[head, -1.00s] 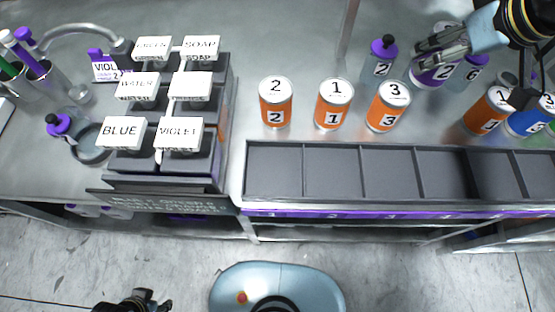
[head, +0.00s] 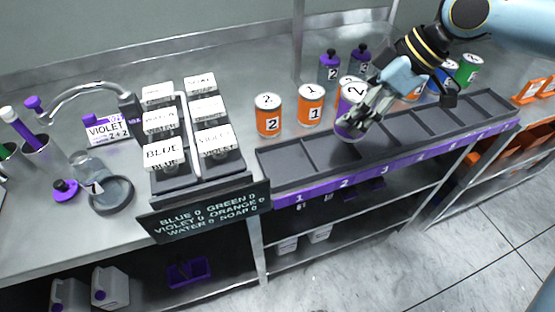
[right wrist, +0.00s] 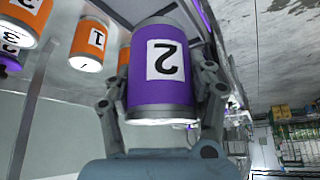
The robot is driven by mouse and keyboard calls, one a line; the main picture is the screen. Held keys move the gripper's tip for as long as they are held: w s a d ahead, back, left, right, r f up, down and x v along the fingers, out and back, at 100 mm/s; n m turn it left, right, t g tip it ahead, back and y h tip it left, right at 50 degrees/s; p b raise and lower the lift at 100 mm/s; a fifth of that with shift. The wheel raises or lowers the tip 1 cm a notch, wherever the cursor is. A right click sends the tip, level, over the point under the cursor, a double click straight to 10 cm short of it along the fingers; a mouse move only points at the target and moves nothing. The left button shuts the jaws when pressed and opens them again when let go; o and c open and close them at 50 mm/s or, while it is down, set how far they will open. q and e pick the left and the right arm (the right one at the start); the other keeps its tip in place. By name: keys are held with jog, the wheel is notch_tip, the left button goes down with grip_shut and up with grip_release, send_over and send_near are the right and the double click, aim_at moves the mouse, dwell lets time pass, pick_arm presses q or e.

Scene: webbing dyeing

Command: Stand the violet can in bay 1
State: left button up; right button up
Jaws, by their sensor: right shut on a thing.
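The violet can (head: 345,106), marked 2, is shut between the fingers of my right gripper (head: 360,108). In the right wrist view the violet can (right wrist: 160,72) fills the middle, with a finger on each side. In the head view it is nearly upright, at the row of dark bays around bay 3; whether its base is clear of the rack cannot be told. Bay 1 (head: 280,164) is the leftmost bay, above the number 1 on the violet strip, and it is empty. My left gripper is out of view.
Orange cans 2 (head: 268,116) and 1 (head: 311,106) stand just behind the left bays. Violet-capped bottles (head: 329,68) stand farther back. The block of labelled white-topped levers (head: 212,140) rises left of bay 1. A dark display (head: 205,208) fronts it.

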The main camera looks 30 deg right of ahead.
aim_at(338, 115)
jog(key=shift+w+a+f+b, duration=0.15)
jog(key=shift+w+a+f, duration=0.25)
jog(key=shift+a, duration=0.2)
jog(key=shift+w+a+f+b, duration=0.15)
jog(key=shift+w+a+f, duration=0.15)
jog(key=shift+a, duration=0.3)
jog(key=w+a+f, duration=0.1)
jog(key=w+a, duration=0.1)
jog(key=w+a+f, duration=0.1)
jog(key=a+f, duration=0.1)
jog(key=w+a+f, duration=0.2)
jog(key=a, duration=0.1)
jog(key=shift+w+f, duration=0.15)
jog(key=shift+w, duration=0.15)
notch_tip(338, 115, down, 3)
jog(key=shift+d+f+p, duration=0.1)
jog(key=shift+f+p, duration=0.1)
jog(key=shift+p, duration=0.25)
jog(key=shift+f, duration=0.3)
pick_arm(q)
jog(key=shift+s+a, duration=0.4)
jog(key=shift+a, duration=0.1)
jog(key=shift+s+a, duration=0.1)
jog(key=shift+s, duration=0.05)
pick_arm(e)
jog(key=shift+f, duration=0.15)
